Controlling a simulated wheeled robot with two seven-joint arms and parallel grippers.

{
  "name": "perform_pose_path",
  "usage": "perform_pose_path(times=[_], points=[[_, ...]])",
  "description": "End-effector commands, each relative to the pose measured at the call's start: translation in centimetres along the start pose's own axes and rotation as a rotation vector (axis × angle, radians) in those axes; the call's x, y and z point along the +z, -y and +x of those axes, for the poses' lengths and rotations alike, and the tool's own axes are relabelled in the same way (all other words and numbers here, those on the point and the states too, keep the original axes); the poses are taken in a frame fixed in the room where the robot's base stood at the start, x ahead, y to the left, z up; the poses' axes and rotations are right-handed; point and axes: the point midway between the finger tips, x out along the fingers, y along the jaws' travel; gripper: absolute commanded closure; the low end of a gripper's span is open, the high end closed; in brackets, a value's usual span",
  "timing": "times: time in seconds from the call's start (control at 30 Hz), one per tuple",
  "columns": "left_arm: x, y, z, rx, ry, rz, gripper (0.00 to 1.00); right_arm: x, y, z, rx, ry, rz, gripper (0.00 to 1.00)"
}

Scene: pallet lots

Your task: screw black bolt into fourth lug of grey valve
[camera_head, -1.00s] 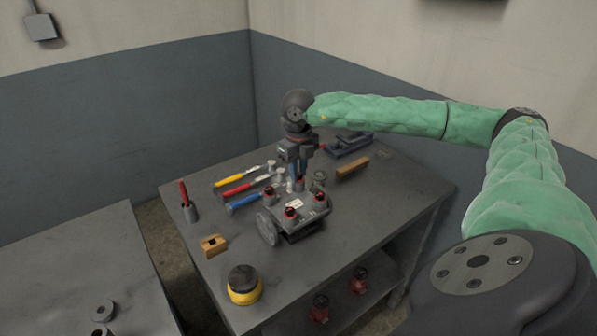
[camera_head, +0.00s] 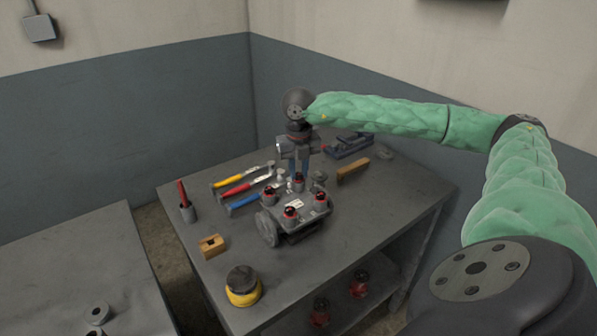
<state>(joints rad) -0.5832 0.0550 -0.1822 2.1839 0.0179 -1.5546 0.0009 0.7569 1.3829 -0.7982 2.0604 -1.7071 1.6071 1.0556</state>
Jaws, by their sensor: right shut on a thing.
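The grey valve (camera_head: 282,228) sits on the workbench with its lugs facing up. Black bolts with red on them stand in three lugs: the left one (camera_head: 269,197), the front one (camera_head: 290,213) and the right one (camera_head: 320,198). My right gripper (camera_head: 299,171) points down over the back lug and is shut on another black bolt (camera_head: 298,183). That bolt is upright at the back lug, which is mostly hidden behind the valve's front. I cannot tell how deep the bolt sits. My left gripper is out of view.
Yellow, red and blue-handled tools (camera_head: 240,187) lie left of the valve. A wooden block (camera_head: 212,245), a yellow-black round item (camera_head: 242,286) and a cup with a red tool (camera_head: 187,206) stand nearer the left edge. A blue-grey vise (camera_head: 348,147) and a wooden bar (camera_head: 353,169) are behind right.

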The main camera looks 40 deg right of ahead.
Motion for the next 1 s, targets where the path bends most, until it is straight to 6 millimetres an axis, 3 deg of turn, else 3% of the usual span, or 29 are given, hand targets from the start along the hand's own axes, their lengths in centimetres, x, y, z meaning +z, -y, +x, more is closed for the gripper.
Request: perform_pose_path(times=[0.03,0.57,0.8,0.93,0.97,1.0], points=[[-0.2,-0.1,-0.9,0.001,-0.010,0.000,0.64,0.1,-0.1,0.0,0.002,0.001,0.022,1.00],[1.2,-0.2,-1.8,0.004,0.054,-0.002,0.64,0.1,-0.2,-0.1,0.006,0.000,0.273,1.00],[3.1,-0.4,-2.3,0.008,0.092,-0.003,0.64,0.1,-0.3,-0.2,0.008,-0.001,0.415,1.00],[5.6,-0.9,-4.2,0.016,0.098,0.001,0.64,0.0,-0.4,-0.2,0.010,-0.001,0.530,1.00],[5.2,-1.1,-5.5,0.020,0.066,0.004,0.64,0.0,-0.4,-0.2,0.010,-0.002,0.561,1.00],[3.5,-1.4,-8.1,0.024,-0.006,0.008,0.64,0.0,-0.5,-0.3,0.010,-0.002,0.602,1.00]])
